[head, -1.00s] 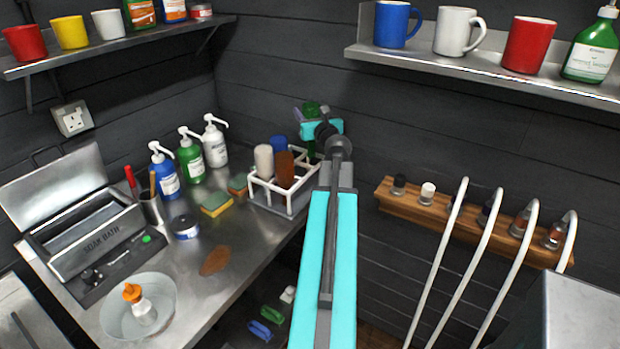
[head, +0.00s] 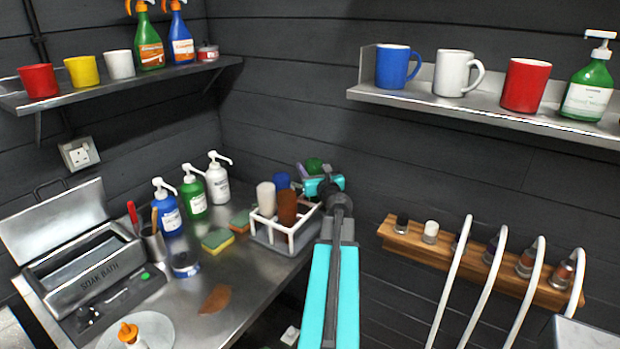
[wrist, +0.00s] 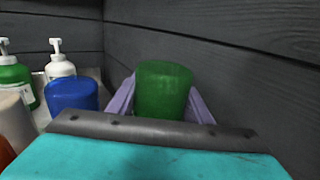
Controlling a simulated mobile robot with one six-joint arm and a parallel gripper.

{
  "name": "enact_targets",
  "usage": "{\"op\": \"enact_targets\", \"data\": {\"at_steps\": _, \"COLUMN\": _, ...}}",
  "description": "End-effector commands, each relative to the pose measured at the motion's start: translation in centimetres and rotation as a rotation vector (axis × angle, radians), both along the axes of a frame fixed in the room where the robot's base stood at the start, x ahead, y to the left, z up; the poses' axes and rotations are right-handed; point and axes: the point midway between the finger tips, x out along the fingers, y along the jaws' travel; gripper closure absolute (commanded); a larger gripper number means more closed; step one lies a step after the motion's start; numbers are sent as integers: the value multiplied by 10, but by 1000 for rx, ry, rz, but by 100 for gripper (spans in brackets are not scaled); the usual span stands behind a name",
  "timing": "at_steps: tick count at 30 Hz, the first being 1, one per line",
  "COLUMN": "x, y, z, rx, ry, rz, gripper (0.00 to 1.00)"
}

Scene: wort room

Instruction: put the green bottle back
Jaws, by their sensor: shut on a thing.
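My gripper (head: 314,183) is shut on the green bottle (head: 313,165), beyond the right rear of the white rack near the corner walls. In the wrist view, the green bottle (wrist: 162,90) stands between my purple fingers, its rounded end up; its lower part is hidden. The white rack (head: 272,238) on the steel counter holds a beige bottle (head: 266,199), a brown bottle (head: 287,208) and a blue bottle (head: 281,181). The blue bottle (wrist: 73,95) is left of my gripper in the wrist view. My arm hides the rack's right side.
Pump bottles (head: 193,194) and sponges (head: 217,239) stand left of the rack. A soak bath (head: 95,278) is at the counter's left. A mug shelf (head: 420,92) and a wooden rail (head: 407,238) with pale curved hoses are on the right wall.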

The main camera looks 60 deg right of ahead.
Motion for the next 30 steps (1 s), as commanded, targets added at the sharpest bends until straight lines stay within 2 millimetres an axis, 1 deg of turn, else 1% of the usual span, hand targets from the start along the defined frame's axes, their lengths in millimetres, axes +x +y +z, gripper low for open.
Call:
{"op": "enact_targets", "data": {"at_steps": 4, "x": 0, "y": 0, "z": -6, "rx": 2, "ry": -1, "rz": 0, "gripper": 76}}
{"op": "enact_targets", "data": {"at_steps": 9, "x": 1, "y": 0, "z": -24, "rx": 3, "ry": -1, "rz": 1, "gripper": 76}}
{"op": "enact_targets", "data": {"at_steps": 13, "x": 1, "y": 0, "z": -34, "rx": 2, "ry": -1, "rz": 1, "gripper": 76}}
{"op": "enact_targets", "data": {"at_steps": 28, "x": 2, "y": 1, "z": -41, "rx": 0, "ry": 0, "rz": 2, "gripper": 76}}
{"op": "enact_targets", "data": {"at_steps": 29, "x": 2, "y": 1, "z": -40, "rx": 0, "ry": 0, "rz": 2, "gripper": 50}}
{"op": "enact_targets", "data": {"at_steps": 30, "x": 2, "y": 1, "z": -40, "rx": 0, "ry": 0, "rz": 2, "gripper": 43}}
